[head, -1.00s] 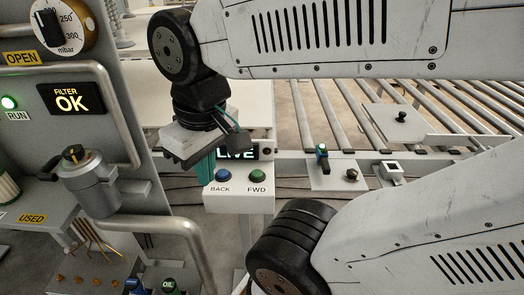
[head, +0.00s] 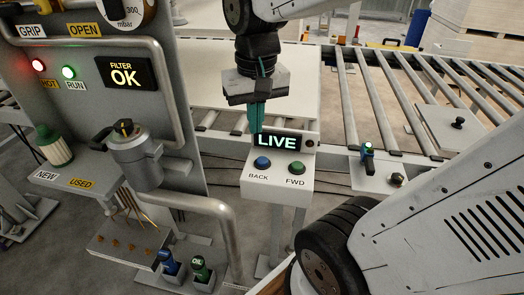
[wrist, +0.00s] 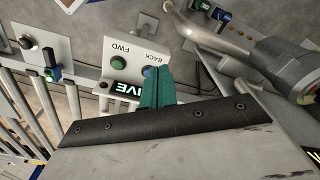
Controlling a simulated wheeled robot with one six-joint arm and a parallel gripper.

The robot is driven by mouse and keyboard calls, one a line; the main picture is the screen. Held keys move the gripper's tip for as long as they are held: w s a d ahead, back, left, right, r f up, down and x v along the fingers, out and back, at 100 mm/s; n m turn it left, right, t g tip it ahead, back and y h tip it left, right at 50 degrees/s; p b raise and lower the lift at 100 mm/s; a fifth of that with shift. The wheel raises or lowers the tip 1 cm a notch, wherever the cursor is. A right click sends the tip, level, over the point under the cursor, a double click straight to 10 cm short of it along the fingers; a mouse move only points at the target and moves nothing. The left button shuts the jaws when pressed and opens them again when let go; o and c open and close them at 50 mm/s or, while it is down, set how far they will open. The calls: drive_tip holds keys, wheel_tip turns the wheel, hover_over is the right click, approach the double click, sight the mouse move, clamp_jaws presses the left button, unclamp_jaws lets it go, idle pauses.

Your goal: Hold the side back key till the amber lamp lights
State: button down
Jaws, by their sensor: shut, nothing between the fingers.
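The blue BACK key (head: 262,162) is a round button on a white box, left of the green FWD key (head: 295,167). A dark display (head: 277,142) behind them reads LIVE. My gripper (head: 256,129) points down with its teal fingers shut and empty. Its tips show just above and behind the BACK key, in front of the display's left end. In the wrist view my gripper (wrist: 155,78) partly covers the blue key (wrist: 147,71); I cannot tell how large the gap is. I see no lit amber lamp.
The left panel has a lit red lamp (head: 38,65) by a HOT label, a lit green RUN lamp (head: 68,72) and a FILTER OK display (head: 125,73). A bent pipe (head: 215,215) stands left of the key box. A roller conveyor (head: 375,95) lies behind and right.

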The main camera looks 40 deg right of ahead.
drive_tip(key=w+d+f+m, duration=0.3)
drive_tip(key=w+d, duration=0.2)
drive_tip(key=w, duration=0.1)
drive_tip(key=m+g, duration=0.1)
drive_tip(key=m, duration=0.3)
hover_over(262, 159)
drive_tip(key=w, duration=0.2)
wheel_tip(262, 159, down, 5)
drive_tip(key=shift+s+d, duration=0.25)
drive_tip(key=shift+d, duration=0.15)
drive_tip(key=f, duration=0.9)
drive_tip(key=s+f, duration=0.1)
drive_tip(key=f, duration=0.4)
drive_tip(key=shift+a, duration=0.3)
